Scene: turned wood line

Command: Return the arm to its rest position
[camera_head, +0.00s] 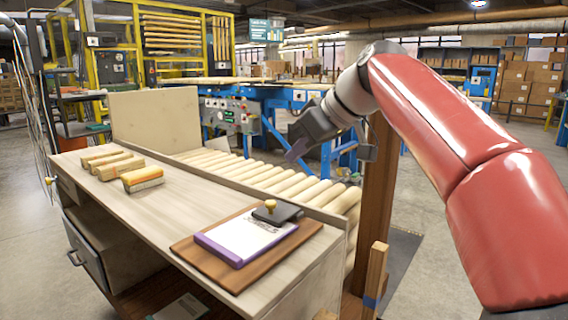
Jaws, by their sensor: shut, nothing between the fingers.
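My red arm reaches in from the right side of the head view and bends at a grey wrist. My gripper (296,150) is at its end, left of the wooden post, up in the air above the roller line. It is shut and holds nothing. Its fingers look small and dark grey, and their tips point down and to the left. It touches nothing that I can see.
A brown post (377,205) stands close beneath my arm. Floor at far left is clear.

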